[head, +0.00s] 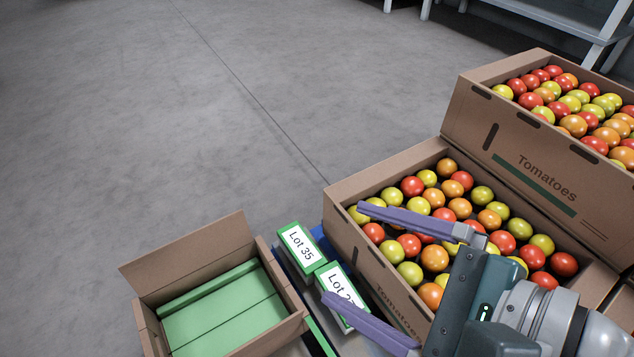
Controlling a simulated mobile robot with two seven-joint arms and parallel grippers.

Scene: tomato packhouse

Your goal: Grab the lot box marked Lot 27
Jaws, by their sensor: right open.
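A small green and white box (331,277) has a white label reading "Lot 2" with its last digit partly hidden. It stands beside the Tomatoes carton, near the bottom middle of the head view. My right gripper (341,252) comes in from the lower right and is open and empty. Its lower finger passes in front of this box's label, and its upper finger lies over the tomatoes. I cannot tell whether the lower finger touches the box. A similar box (301,250) marked Lot 35 stands just behind and left of it. My left gripper is not in view.
An open Tomatoes carton (345,236) full of tomatoes lies under my right gripper. A second tomato carton (535,174) stands higher behind it. An open carton (194,252) with green boxes is at the lower left. Grey floor (200,120) is clear behind.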

